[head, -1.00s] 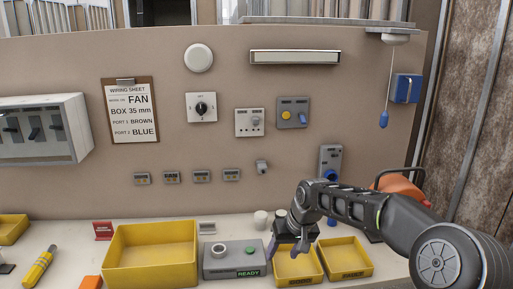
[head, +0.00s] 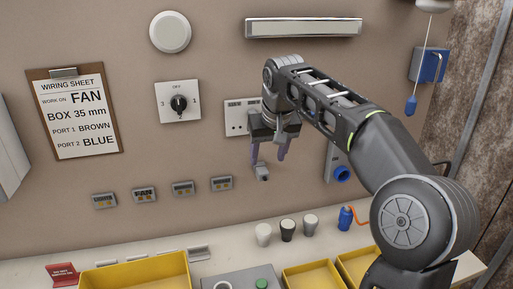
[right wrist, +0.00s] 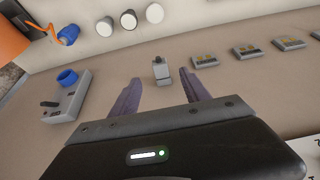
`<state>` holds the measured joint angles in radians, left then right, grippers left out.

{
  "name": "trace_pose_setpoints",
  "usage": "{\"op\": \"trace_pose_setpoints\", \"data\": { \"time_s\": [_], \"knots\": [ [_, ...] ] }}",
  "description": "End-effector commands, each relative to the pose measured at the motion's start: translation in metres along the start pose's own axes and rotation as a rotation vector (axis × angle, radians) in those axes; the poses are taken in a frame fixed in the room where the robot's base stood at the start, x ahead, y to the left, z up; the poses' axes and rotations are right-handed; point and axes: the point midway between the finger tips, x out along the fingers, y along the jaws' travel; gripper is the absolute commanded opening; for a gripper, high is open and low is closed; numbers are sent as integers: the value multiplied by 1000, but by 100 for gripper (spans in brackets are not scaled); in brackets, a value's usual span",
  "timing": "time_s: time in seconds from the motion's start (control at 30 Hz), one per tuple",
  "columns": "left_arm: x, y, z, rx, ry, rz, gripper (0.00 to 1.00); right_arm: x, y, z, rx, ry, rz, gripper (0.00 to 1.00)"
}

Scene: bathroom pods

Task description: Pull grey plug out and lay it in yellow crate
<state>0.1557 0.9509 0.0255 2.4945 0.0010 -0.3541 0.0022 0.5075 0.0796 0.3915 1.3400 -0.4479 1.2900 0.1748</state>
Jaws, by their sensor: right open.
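The small grey plug (head: 263,173) sticks out of the beige wall, right of a row of small labelled grey plates. My right gripper (head: 268,155) is open in front of the wall, its purple fingers pointing down close to the plug. In the right wrist view the plug (right wrist: 161,70) shows in the gap between the two spread fingers (right wrist: 160,80); I cannot tell whether they touch it. Yellow crates stand on the bench below: a large one (head: 150,272) and two smaller ones (head: 312,274), (head: 357,262), all cut off by the lower edge. My left gripper is not in view.
A grey box with a blue socket (head: 342,174) and a rotary switch (head: 179,104) are on the wall.

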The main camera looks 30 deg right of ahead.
Motion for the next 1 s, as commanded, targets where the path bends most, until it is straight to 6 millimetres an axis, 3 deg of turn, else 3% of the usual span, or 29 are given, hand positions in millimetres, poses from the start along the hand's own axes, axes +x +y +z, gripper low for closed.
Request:
{"op": "trace_pose_setpoints", "data": {
  "time_s": [0.37,0.8,1.0],
  "knots": [
    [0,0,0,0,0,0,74,8,0,0,-1,-2,-1,55],
    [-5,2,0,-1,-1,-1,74,67,0,0,0,-3,-1,55],
    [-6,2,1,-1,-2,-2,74,79,-1,0,-1,0,-1,55]
  ]
}}
